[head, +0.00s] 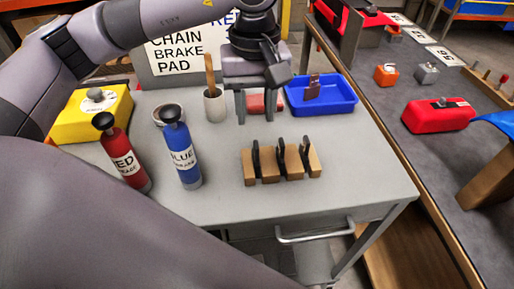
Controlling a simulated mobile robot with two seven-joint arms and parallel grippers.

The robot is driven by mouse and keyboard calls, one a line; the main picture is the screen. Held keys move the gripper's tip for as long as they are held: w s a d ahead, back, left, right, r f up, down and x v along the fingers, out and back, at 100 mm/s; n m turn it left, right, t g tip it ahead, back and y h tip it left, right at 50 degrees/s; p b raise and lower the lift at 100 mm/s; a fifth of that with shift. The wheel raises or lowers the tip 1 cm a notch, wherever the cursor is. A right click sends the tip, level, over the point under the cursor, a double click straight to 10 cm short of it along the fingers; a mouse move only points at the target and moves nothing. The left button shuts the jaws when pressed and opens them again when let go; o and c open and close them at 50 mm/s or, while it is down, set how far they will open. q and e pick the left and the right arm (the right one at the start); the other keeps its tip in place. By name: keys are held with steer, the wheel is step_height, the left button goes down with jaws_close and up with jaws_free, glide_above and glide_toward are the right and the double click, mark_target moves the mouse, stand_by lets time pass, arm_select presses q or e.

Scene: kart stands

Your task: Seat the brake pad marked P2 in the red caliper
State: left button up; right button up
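My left gripper (259,108) hangs fingers down over the back of the grey cart top, its two fingers spread apart. A small red block (262,102), possibly the red caliper, shows between or just behind the fingers; I cannot tell whether they touch it. A wooden rack (295,171) stands at the front middle of the cart, with three dark upright pads (281,155) in its slots. No P2 mark is readable on them. A reddish-brown piece (313,87) stands in the blue tray (335,108). My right gripper is not in view.
A red bottle (122,155) and a blue bottle (181,155) stand left of the rack. Behind them are a cup with a brush (214,105) and a yellow box (75,122). The right bench (400,85) carries a red case (436,117). The cart's front right is clear.

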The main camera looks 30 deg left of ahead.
mark_target(256, 144)
arm_select(q)
step_height(256, 144, down, 7)
steer(key=shift+d+r+p, duration=0.1)
steer(key=shift+r+p, duration=0.05)
steer(key=shift+p, duration=0.5)
jaws_close()
